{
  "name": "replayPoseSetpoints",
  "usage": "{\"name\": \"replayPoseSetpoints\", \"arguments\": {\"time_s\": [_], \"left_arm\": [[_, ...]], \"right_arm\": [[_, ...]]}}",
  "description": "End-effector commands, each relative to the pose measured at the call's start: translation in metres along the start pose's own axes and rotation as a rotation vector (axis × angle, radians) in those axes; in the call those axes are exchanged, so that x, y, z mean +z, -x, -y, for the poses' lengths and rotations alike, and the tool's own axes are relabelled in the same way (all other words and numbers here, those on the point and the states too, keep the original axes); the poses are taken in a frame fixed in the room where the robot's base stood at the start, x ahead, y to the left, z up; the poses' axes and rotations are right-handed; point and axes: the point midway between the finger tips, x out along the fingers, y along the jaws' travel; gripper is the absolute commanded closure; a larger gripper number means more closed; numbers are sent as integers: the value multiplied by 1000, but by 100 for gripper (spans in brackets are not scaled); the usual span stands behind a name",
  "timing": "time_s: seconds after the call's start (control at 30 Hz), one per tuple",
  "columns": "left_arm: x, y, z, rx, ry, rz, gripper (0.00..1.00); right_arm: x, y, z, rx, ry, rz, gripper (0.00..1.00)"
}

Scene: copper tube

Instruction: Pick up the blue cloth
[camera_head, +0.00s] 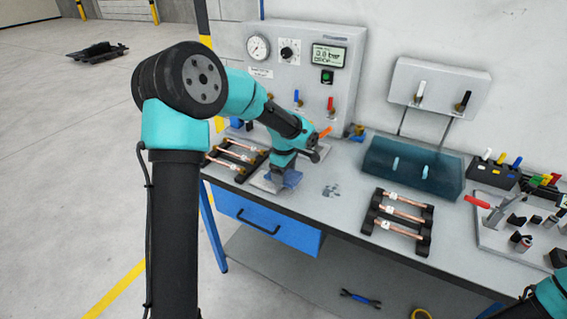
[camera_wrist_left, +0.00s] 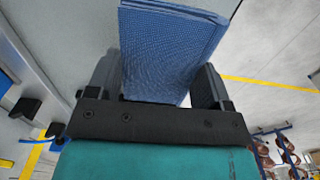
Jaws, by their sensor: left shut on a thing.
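The blue cloth (camera_wrist_left: 172,50) is folded and fills the space between the two fingers of my left gripper (camera_wrist_left: 160,85) in the left wrist view. In the head view the cloth (camera_head: 291,179) shows as a small blue patch under my left gripper (camera_head: 280,174), at the left part of the workbench. The left gripper is shut on the cloth and points down, over or near a light grey plate on the bench. I cannot tell whether the cloth still touches the surface. Only part of my right arm shows at the lower right edge; its gripper is not in view.
A rack with copper tubes (camera_head: 234,157) stands left of the gripper, and another rack (camera_head: 398,219) stands to the right. A gauge panel (camera_head: 318,53) rises behind. A dark teal tray (camera_head: 413,168) and a tool board (camera_head: 500,230) lie further right. The bench's front middle is mostly clear.

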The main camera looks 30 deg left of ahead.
Motion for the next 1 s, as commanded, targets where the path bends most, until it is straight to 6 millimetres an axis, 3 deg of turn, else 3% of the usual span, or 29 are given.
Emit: {"name": "replayPoseSetpoints", "arguments": {"time_s": [0.1,0.3,0.83,0.87,1.0], "left_arm": [[10,3,18,1,-2,0,49],[19,4,33,2,0,0,49],[20,4,35,1,1,0,49],[20,4,35,1,0,0,30],[20,4,35,1,0,0,43]], "right_arm": [[0,0,0,0,0,0,55],[0,0,0,0,0,0,55],[0,0,0,0,0,0,55],[0,0,0,0,0,0,55],[0,0,0,0,0,0,55]]}}
